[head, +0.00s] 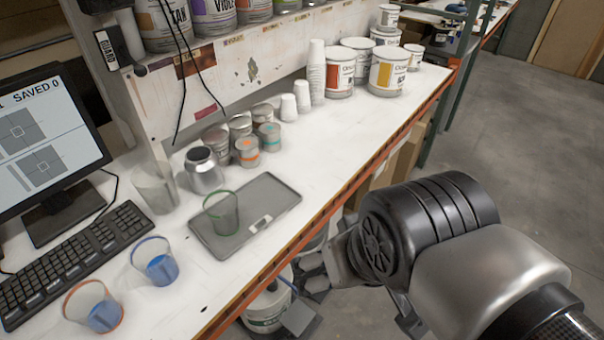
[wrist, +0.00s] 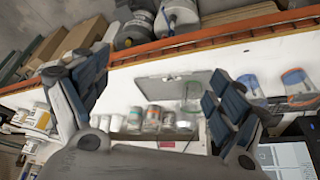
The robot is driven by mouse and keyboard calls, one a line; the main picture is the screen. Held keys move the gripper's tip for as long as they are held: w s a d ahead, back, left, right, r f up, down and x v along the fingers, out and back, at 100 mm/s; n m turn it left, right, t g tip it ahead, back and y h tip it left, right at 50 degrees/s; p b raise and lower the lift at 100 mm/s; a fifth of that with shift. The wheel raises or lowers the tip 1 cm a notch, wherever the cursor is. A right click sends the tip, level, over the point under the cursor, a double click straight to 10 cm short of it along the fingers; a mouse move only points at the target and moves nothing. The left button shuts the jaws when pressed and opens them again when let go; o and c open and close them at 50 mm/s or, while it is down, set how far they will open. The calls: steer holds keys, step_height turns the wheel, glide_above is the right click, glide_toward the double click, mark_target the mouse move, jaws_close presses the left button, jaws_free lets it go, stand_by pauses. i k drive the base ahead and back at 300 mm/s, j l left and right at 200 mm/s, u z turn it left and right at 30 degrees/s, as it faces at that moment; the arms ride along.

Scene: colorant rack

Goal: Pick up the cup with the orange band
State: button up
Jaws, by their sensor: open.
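The cup with the orange band (head: 104,314) is a clear tumbler with an orange ring at its rim and blue contents. It stands on the white bench at the lower left of the head view. In the wrist view the orange-banded cup (wrist: 298,84) is at the far right, beyond the right finger. My gripper (head: 303,300) is off the bench's front edge in the head view, to the right of the cup and well apart from it. Its fingers are spread and empty in the wrist view (wrist: 157,75); part of the gripper is hidden behind my arm in the head view.
A blue-banded cup (head: 160,269) stands beside the orange one. A green-banded cup (head: 223,215) is on a grey tray (head: 283,199). A keyboard (head: 78,259) and monitor (head: 40,135) are left. Small tins and paint cans (head: 388,74) line the back. An orange beam (head: 330,198) edges the bench.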

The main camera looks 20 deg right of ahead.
mark_target(88, 303)
steer(key=u, duration=1.65)
